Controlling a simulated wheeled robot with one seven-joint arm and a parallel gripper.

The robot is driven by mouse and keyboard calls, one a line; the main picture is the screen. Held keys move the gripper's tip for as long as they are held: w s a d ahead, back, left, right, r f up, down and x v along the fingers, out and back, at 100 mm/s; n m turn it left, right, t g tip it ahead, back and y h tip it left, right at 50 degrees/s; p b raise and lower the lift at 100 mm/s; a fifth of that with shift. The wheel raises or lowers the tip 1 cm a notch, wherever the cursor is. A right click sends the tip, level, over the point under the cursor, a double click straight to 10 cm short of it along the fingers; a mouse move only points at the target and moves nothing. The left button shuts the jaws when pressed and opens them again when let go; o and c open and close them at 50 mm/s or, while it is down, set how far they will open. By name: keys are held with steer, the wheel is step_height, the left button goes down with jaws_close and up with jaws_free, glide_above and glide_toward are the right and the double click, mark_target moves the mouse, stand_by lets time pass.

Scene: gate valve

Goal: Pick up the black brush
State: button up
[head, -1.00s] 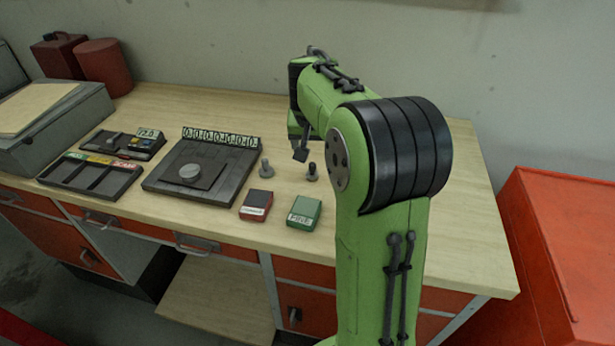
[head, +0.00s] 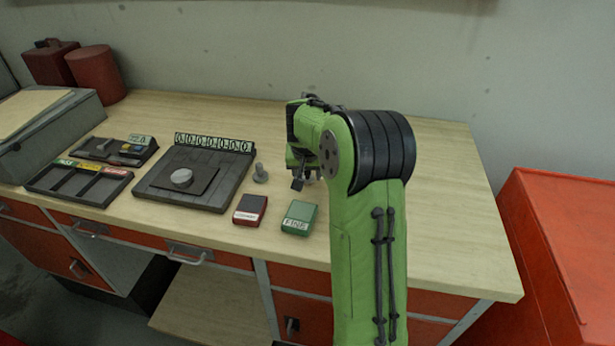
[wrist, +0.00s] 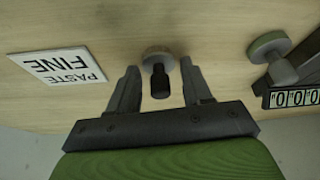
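The black brush (wrist: 159,80) stands upright on the bench in the wrist view, with a dark handle and a round pale base. My gripper (wrist: 159,68) is open, with one finger on each side of the handle and a gap on both sides. In the head view my gripper (head: 298,183) is low over the bench, and the brush is mostly hidden behind it.
A green box labelled fine paste (head: 299,218) and a dark red box (head: 250,209) lie nearer the bench front. A dark plate with a number strip (head: 190,187) and a divided tray (head: 78,184) lie to the left. The bench right of my arm is clear.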

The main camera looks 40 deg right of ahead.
steer(key=c, duration=0.8)
steer(key=shift+o, duration=0.2)
step_height(320, 180, up, 10)
steer(key=p, duration=0.3)
steer(key=shift+r, duration=0.1)
steer(key=o, duration=0.3)
steer(key=shift+c, duration=1)
